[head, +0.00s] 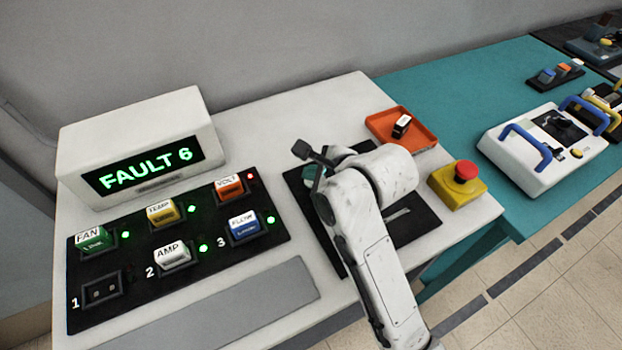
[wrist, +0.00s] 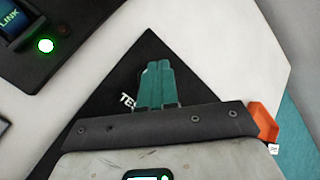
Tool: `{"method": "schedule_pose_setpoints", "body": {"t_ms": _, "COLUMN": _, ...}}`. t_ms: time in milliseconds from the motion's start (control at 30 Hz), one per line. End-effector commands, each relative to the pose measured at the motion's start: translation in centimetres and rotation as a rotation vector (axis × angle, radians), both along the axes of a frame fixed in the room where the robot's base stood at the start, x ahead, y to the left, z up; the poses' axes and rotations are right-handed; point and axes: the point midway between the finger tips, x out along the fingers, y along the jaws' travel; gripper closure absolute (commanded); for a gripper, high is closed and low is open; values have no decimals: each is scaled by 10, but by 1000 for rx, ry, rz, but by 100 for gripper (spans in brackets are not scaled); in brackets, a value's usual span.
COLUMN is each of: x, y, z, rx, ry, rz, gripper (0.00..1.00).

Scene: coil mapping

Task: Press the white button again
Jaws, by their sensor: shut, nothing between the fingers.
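My gripper (wrist: 158,66) shows in the wrist view with its teal fingers together and empty, over a black plate (wrist: 125,72) with lettering that begins "TES". In the head view my arm covers much of this black plate (head: 425,222). No white button shows clearly in either view; part of the plate is hidden behind my gripper and arm. I cannot tell whether the fingertips touch anything. The display box (head: 142,165) reads "FAULT 6" in green.
The black panel (head: 200,272) holds FAN, TEMP, VOLT, AMP and FLOW modules; socket 1 (head: 101,291) is empty. VOLT's light (head: 250,176) is red, the others green. An orange tray (head: 420,140) holds a small module (head: 401,126). A red button (head: 466,171) stands right.

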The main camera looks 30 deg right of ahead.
Motion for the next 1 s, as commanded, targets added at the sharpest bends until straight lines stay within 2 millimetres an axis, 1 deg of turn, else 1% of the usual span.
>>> {"method": "schedule_pose_setpoints", "body": {"t_ms": 1000, "x": 0, "y": 0, "z": -8, "rx": 0, "ry": 1, "rz": 0, "gripper": 100}}
